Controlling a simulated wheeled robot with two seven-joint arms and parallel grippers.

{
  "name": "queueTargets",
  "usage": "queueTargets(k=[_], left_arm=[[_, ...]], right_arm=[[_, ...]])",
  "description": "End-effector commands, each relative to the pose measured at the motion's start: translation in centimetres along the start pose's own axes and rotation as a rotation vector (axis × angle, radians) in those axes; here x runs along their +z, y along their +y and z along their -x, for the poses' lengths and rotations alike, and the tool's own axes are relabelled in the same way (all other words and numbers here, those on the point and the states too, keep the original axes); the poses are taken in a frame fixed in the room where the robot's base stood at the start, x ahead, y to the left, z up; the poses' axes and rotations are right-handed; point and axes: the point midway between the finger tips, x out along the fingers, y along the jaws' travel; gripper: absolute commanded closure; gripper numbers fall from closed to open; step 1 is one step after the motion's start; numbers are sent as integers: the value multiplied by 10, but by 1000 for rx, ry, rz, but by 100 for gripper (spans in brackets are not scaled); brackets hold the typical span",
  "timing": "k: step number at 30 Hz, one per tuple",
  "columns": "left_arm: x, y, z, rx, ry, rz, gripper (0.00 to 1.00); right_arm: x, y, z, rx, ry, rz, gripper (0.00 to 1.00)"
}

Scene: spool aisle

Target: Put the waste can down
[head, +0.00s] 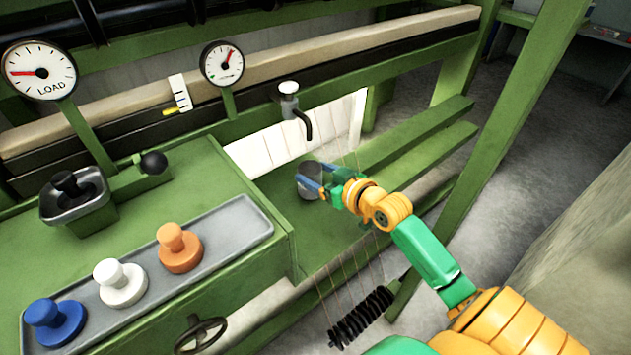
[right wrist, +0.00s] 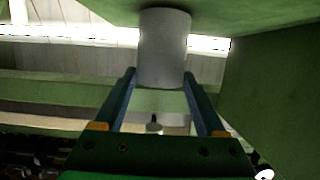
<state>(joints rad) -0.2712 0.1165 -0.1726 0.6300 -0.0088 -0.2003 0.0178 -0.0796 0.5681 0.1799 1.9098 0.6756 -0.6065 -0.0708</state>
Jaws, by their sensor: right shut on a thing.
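The waste can (head: 306,187) is a small grey cylinder over the green shelf (head: 330,228), below the tap. My right gripper (head: 319,180) has its blue fingers on either side of the can and is shut on it. In the right wrist view, which looks upside down, the can (right wrist: 164,48) sits between the fingertips (right wrist: 160,76). Its far end meets the green surface in that picture; I cannot tell whether it touches or hovers just above. My left gripper is not in view.
A dark tap (head: 303,118) hangs above, with a white slatted panel (head: 345,120) behind. Thin threads run beside my gripper to a black spring-like roll (head: 362,318). A green cabinet (head: 268,215) with a tray of knobs (head: 235,215) stands left. Green post (head: 500,130) at right.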

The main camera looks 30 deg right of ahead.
Motion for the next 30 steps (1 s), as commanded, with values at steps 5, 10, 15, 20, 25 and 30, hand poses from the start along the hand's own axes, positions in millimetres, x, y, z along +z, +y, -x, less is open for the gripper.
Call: queueTargets(k=[5, 10, 15, 20, 25, 30], left_arm=[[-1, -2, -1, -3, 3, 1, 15], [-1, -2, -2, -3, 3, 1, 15], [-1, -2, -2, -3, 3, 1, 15], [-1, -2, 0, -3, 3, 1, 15], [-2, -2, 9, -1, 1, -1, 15], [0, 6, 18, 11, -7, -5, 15]], right_arm=[[3, 0, -1, 0, 3, 1, 99], [5, 0, -2, 0, 1, 1, 14], [4, 0, -2, 0, 1, 1, 0], [2, 0, 1, 0, 0, 1, 0], [1, 0, 29, 0, -3, 2, 0], [2, 0, 73, -1, -5, 1, 0]])
